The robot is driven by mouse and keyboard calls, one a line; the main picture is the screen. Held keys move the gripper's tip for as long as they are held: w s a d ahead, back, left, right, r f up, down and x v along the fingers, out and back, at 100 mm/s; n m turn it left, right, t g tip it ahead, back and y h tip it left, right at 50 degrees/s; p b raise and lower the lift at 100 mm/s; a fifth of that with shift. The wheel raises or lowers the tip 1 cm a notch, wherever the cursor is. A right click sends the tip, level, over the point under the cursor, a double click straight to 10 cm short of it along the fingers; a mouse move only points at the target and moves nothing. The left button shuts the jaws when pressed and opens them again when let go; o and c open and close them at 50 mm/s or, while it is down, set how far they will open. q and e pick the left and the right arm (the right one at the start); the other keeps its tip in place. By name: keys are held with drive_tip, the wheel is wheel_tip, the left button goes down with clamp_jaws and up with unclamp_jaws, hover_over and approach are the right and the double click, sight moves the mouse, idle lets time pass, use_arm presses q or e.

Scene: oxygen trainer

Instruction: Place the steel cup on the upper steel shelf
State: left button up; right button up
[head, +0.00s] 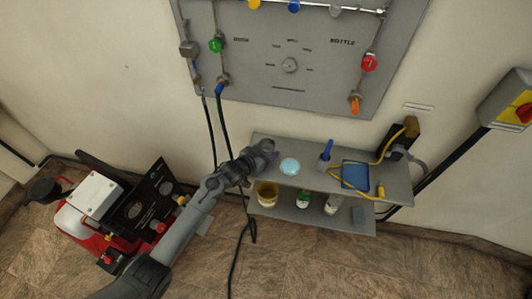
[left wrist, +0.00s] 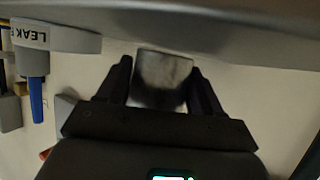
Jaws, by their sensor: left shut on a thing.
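My left gripper (head: 263,150) is over the left end of the upper steel shelf (head: 395,182). In the left wrist view my left gripper (left wrist: 162,85) is shut on the steel cup (left wrist: 163,72), a short grey metal cup held between the two fingers. The cup's edge meets the grey shelf surface (left wrist: 230,32) at the top of that view; I cannot tell whether it touches. In the head view the cup is not clearly distinguishable at the gripper. My right gripper is in neither view.
A pale blue-topped tin (head: 289,166) stands just right of my gripper; its "LEAK" label shows in the wrist view (left wrist: 45,36).

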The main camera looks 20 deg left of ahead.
use_arm(q)
drive_tip(key=shift+f, duration=0.2)
drive_tip(key=shift+f, duration=0.1)
drive_tip(key=o, duration=1.2)
